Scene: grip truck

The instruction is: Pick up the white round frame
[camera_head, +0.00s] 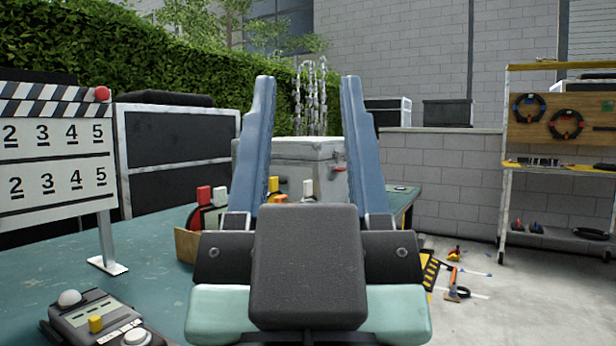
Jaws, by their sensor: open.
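My gripper (307,92) is open in the middle of the head view. Its two blue fingers point up and away, with nothing between them that I can see held. I cannot make out a white round frame. My gripper and its dark wrist block hide much of the teal table (150,262) behind them. Partly covered by my left finger, a small brown box (186,246) stands on the table with red, white and yellow-topped items near it.
A clapperboard sign (55,160) stands on the table at left, with a grey control box (92,318) in front. A pale case (318,158) stands behind my fingers. A tool rack (556,128) is at right. Tools (455,285) lie on the floor.

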